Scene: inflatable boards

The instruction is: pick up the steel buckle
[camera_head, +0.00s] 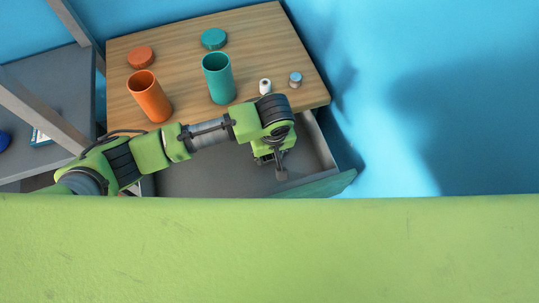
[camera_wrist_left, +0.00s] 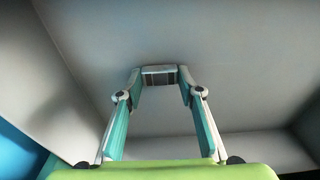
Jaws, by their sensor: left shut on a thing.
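My left gripper (camera_head: 279,168) reaches down into the open drawer (camera_head: 215,178) under the wooden top. In the left wrist view its two fingers (camera_wrist_left: 160,78) are shut on a small grey metallic piece, the steel buckle (camera_wrist_left: 159,70), held between the fingertips. The grey drawer floor (camera_wrist_left: 240,70) lies behind it; I cannot tell whether the buckle still touches it. In the head view the buckle is hard to tell from the fingertips. My right gripper is in neither view.
On the wooden top (camera_head: 262,40) stand an orange cup (camera_head: 149,98), a teal cup (camera_head: 218,80), an orange lid (camera_head: 140,57), a teal lid (camera_head: 214,38) and two small containers (camera_head: 295,79). Drawer walls (camera_head: 318,145) surround the gripper closely. A grey shelf (camera_head: 50,80) stands left.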

